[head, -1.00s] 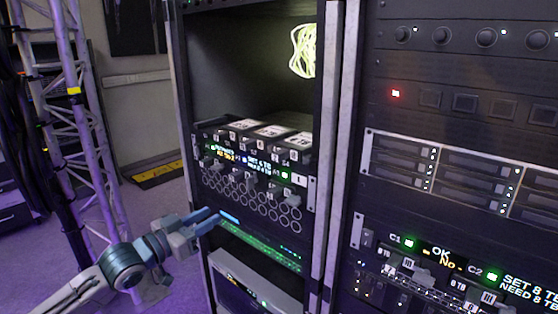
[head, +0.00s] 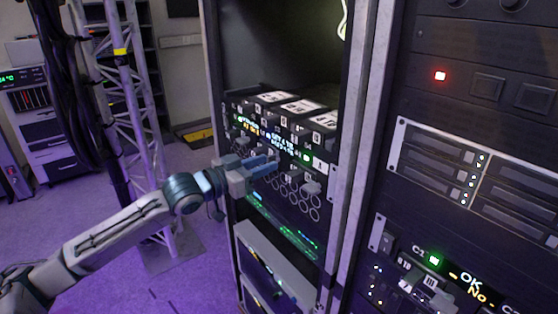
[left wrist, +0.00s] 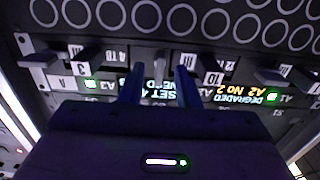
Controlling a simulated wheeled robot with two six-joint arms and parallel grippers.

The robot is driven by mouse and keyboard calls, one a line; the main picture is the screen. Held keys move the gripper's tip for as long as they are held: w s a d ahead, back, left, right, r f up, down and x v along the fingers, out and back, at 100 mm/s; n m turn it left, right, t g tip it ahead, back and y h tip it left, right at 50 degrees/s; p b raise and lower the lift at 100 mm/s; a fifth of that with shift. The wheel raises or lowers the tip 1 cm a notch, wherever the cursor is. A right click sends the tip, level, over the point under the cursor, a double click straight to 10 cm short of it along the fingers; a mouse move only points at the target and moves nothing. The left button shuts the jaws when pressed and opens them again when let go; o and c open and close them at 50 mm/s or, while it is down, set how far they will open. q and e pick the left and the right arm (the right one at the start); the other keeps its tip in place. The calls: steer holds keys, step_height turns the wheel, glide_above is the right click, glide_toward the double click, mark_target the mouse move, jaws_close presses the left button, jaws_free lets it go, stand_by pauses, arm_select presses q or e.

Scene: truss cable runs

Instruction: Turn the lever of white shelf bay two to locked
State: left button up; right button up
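The shelf unit (head: 236,104) in the left rack has white-topped bays, small levers, lit displays and rings along its front. My left gripper (head: 274,164) reaches its front from the left. In the left wrist view the two blue fingers of the left gripper (left wrist: 160,78) are apart. A small grey lever (left wrist: 159,66) stands in the gap between the fingertips, and I see a gap on both sides of it. A display beside it shows "SET 4" text, partly covered by a finger. Whether this lever belongs to bay two I cannot tell. My right gripper is out of view.
Other levers (left wrist: 88,58) stick out close on both sides of the fingers. The right rack holds a drive panel (head: 440,160) and another lever unit (head: 430,283). A truss tower (head: 130,110) with dark cables stands at the left. Purple floor lies open between.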

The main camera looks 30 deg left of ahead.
arm_select(q)
steer(key=shift+w+d+r, duration=0.1)
steer(key=shift+r, duration=0.05)
steer(key=shift+c, duration=1.4)
jaws_close()
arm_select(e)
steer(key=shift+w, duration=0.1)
